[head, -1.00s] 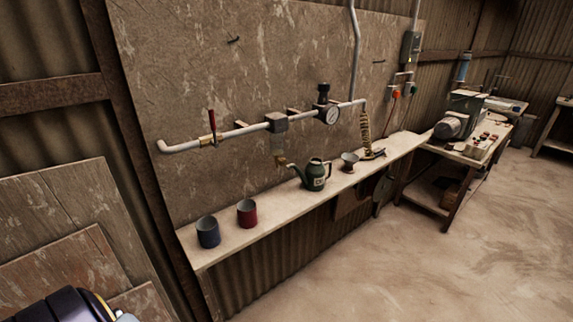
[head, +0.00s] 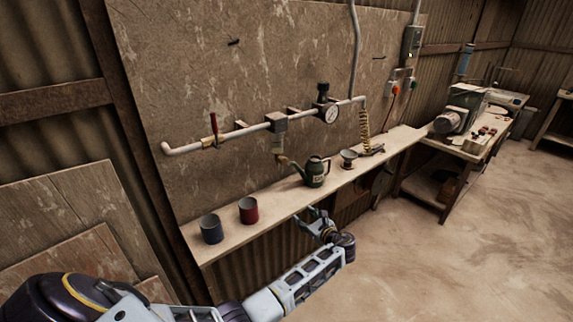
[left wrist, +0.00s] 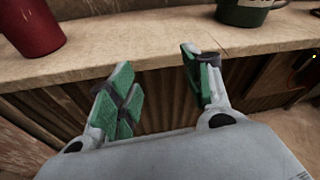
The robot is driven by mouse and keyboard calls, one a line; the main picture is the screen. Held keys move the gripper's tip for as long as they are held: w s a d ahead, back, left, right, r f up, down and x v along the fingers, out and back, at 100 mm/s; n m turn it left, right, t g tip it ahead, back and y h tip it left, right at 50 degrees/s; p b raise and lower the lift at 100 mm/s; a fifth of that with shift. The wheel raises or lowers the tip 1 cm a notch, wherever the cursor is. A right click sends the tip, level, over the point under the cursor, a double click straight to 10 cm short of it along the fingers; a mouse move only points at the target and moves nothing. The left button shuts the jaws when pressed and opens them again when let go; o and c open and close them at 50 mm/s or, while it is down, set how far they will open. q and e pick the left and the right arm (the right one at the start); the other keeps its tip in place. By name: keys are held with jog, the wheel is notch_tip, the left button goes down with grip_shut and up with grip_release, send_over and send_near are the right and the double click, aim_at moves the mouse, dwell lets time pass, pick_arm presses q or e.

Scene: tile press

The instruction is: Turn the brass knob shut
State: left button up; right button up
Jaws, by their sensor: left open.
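A small brass-coloured fitting (head: 281,159), which seems to be the knob, hangs under the clear bowl of the grey filter unit (head: 277,123) on the wall pipe. It is too small to tell how far it is turned. The green can (head: 315,172) stands on the shelf with its spout close to it. My left gripper (head: 311,217) is open and empty in front of the shelf's front edge, below and right of the fitting. In the left wrist view its green-padded fingers (left wrist: 155,85) are apart, facing the shelf edge. My right gripper is not in view.
The narrow shelf (head: 270,205) holds a blue mug (head: 211,229), a red mug (head: 249,210) and a small metal cup (head: 348,159). A red lever (head: 214,127) and a gauge (head: 332,114) are on the pipe. The floor right of the shelf is clear.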

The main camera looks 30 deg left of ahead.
pick_arm(q)
notch_tip(320, 180, up, 19)
jog(key=n+g+y, duration=0.1)
jog(key=y, duration=0.2)
jog(key=shift+d+f+y+p, duration=0.15)
jog(key=shift+d+y+p, duration=0.2)
jog(key=shift+d+y, duration=0.1)
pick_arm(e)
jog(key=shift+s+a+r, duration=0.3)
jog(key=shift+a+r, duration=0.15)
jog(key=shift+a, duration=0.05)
pick_arm(q)
jog(key=shift+w+a, duration=0.1)
jog(key=shift+w, duration=0.05)
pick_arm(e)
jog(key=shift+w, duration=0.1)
